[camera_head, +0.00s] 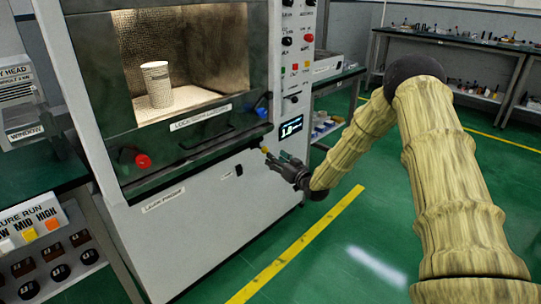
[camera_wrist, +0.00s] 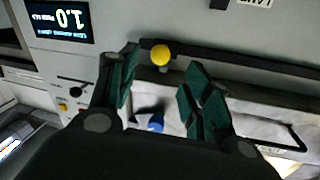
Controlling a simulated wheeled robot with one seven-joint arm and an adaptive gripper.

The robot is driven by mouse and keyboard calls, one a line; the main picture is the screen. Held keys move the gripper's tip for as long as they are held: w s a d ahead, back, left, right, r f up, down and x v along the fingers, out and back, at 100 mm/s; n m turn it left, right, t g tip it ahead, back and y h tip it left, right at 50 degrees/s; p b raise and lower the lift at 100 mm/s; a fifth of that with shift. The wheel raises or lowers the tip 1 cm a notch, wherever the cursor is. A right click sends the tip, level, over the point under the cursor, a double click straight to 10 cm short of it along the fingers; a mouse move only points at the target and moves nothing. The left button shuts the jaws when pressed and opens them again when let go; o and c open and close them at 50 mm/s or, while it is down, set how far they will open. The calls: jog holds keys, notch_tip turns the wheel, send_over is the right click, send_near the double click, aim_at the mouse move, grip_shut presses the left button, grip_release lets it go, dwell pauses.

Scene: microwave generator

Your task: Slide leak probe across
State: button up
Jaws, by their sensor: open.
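The leak probe appears to be the small yellow knob (camera_head: 264,149) on the front of the microwave cabinet, at the right end of a dark rail under the chamber window. In the wrist view the yellow knob (camera_wrist: 160,54) sits on the dark rail (camera_wrist: 240,64), between the fingertips or just beyond them. My gripper (camera_head: 275,159) is beside the knob at the cabinet's right front. In the wrist view my gripper (camera_wrist: 161,68) has its two green-padded fingers apart, with nothing clamped. I cannot tell whether a finger touches the knob.
A small display (camera_head: 291,127) is on the right. A patterned cylinder (camera_head: 157,84) stands inside the lit chamber. Green floor in front is clear.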

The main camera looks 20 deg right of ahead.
jog(key=shift+s+d, duration=0.15)
jog(key=shift+s, duration=0.65)
jog(key=shift+s+d, duration=0.15)
jog(key=shift+s, duration=0.65)
